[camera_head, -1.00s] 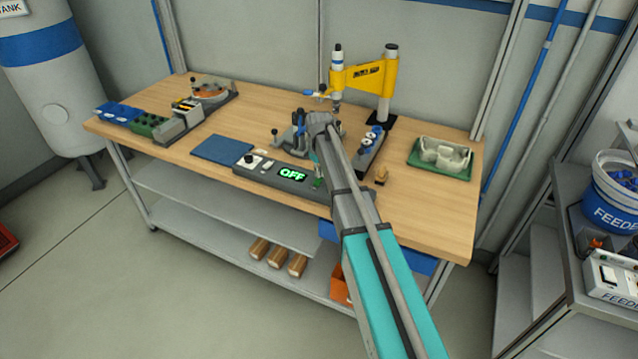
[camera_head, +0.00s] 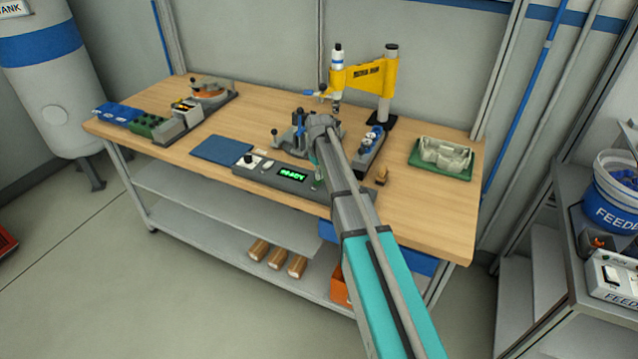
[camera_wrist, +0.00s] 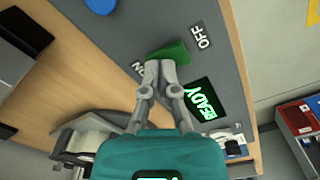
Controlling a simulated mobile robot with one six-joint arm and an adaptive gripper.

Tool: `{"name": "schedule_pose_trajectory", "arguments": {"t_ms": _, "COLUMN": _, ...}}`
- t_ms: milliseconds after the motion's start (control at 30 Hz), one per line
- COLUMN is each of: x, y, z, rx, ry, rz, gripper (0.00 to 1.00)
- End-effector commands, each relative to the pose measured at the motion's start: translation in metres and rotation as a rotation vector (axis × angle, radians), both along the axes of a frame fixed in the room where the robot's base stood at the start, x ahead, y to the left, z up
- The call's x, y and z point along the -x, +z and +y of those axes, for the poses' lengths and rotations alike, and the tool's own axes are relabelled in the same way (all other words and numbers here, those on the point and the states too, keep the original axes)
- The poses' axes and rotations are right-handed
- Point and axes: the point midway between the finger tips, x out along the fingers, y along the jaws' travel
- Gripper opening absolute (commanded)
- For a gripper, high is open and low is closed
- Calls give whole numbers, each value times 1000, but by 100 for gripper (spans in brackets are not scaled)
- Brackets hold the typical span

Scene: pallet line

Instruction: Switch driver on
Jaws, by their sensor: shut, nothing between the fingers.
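The grey control box (camera_head: 262,180) lies along the front edge of the workbench, and its display (camera_head: 292,175) shows green text. In the wrist view the display (camera_wrist: 204,101) reads READY. A green switch lever (camera_wrist: 174,53) stands between the OFF label (camera_wrist: 201,37) and the partly covered ON label (camera_wrist: 137,69). My gripper (camera_wrist: 160,66) is shut and empty, with its fingertips at the lever on the ON side. They look to be touching it, but I cannot be sure. In the head view my arm hides most of the gripper.
A yellow-armed station (camera_head: 362,77) stands at the back of the wooden bench (camera_head: 425,215). A blue mat (camera_head: 221,150) lies left of the box. A green tray (camera_head: 432,172) with a pale part sits at the right. The bench's front right is clear.

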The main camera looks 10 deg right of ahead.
Motion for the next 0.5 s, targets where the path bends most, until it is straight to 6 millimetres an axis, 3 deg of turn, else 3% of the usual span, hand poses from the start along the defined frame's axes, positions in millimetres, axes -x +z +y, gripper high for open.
{"name": "schedule_pose_trajectory", "arguments": {"t_ms": 500, "x": 0, "y": 24, "z": 0, "rx": 0, "ry": 0, "rz": 0, "gripper": 0}}
